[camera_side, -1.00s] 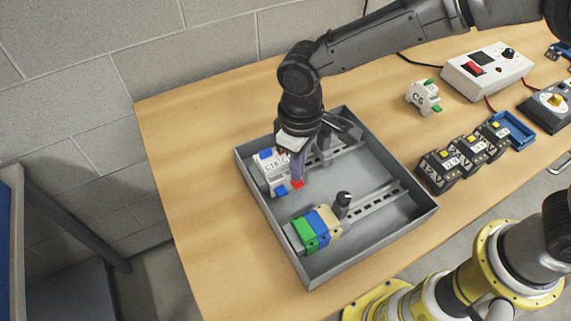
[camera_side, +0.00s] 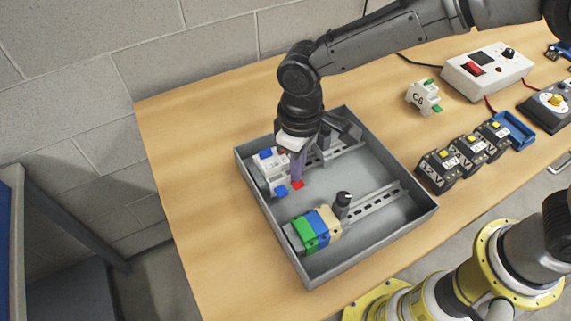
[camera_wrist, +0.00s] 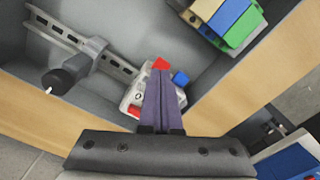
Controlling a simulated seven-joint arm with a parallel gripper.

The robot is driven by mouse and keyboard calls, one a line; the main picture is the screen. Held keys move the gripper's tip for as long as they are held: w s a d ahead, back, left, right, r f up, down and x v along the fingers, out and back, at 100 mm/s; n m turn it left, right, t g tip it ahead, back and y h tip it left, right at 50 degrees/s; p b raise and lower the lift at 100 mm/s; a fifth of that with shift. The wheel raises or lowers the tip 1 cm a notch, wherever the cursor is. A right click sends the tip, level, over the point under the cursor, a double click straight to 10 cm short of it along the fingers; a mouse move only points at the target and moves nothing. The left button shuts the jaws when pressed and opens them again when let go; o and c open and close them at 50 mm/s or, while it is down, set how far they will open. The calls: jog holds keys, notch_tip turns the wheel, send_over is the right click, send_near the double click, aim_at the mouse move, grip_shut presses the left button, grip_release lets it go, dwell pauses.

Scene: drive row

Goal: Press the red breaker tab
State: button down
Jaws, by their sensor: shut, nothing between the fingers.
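The red tab (camera_side: 297,184) is at the front of a white breaker mounted on the back rail in a grey tray (camera_side: 376,236). The tab also shows in the wrist view (camera_wrist: 160,64), just beyond the fingertips. In the wrist view the purple fingers (camera_wrist: 160,78) cover much of the white breaker (camera_wrist: 133,100). Whether the tips touch the tab cannot be told.
Green, blue and beige terminal blocks (camera_side: 316,228) sit on the front rail, with a black knob (camera_side: 343,198) beside them. Outside the tray stand a loose C6 breaker (camera_side: 423,97), several black modules (camera_side: 467,154) and a white meter box (camera_side: 487,70). The tray walls surround my gripper.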

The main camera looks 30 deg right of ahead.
jog(key=shift+f, duration=0.3)
dwell(1.0)
notch_tip(320, 180, up, 8)
jog(key=shift+r, duration=0.15)
dwell(0.8)
dwell(0.7)
